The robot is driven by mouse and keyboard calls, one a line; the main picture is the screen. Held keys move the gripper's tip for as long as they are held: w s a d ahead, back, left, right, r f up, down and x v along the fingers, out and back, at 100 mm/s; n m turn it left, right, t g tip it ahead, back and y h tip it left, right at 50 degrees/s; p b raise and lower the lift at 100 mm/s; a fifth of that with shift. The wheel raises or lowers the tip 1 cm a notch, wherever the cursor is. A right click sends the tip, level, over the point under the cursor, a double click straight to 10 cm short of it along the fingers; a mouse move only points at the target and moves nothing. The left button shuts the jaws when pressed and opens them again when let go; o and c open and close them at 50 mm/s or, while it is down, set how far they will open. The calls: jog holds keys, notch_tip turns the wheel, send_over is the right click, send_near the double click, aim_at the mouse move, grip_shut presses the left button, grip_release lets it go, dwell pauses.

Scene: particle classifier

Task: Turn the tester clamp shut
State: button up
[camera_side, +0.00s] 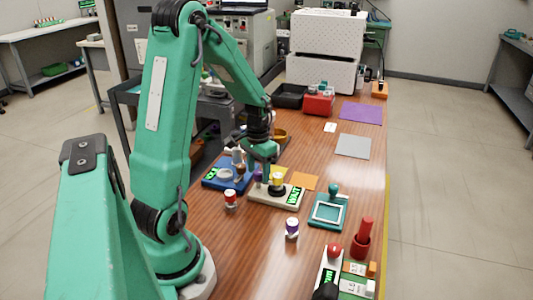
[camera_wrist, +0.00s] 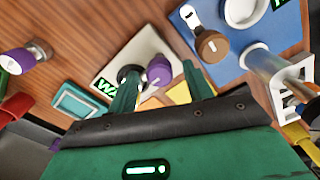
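The tester is a cream box (camera_side: 262,198) with a lit green display, under my gripper in the side view. The wrist view shows its cream top (camera_wrist: 150,45) and display letters that seem to begin "WA". A purple knob with a pale mark, apparently the clamp (camera_wrist: 158,70), stands on the tester beside a black round part (camera_wrist: 130,74); it also shows in the side view (camera_side: 258,174). A yellow piece (camera_side: 278,179) sits at the black part in the side view. My gripper (camera_wrist: 163,76) is open, its green fingers either side of the purple knob; contact cannot be told.
A blue station (camera_side: 211,181) with a brown knob (camera_wrist: 211,45) and grey cylinder stands close by. A red-and-white vial (camera_side: 230,198), a purple-capped vial (camera_side: 292,227), a teal frame (camera_side: 328,223) and a red upright piece (camera_side: 362,240) stand nearby. The far right table is mostly clear.

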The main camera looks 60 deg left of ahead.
aim_at(260, 173)
jog(key=shift+r, duration=0.1)
jog(key=shift+r, duration=3.8)
jog(key=shift+d+r, duration=0.25)
jog(key=shift+d, duration=0.1)
jog(key=s+d+r+m+t, duration=0.1)
jog(key=s+d+r+t, duration=0.1)
jog(key=d, duration=0.5)
jog(key=s+d+r+m+t, duration=0.1)
jog(key=s+d+r, duration=0.1)
jog(key=d+r, duration=0.2)
jog(key=s+d+r+m+t, duration=0.1)
jog(key=s+d+r+t, duration=0.1)
jog(key=d, duration=0.7)
notch_tip(260, 173, up, 2)
jog(key=shift+s+d+r+t, duration=0.1)
jog(key=shift+s+d+t, duration=0.25)
jog(key=shift+s, duration=0.25)
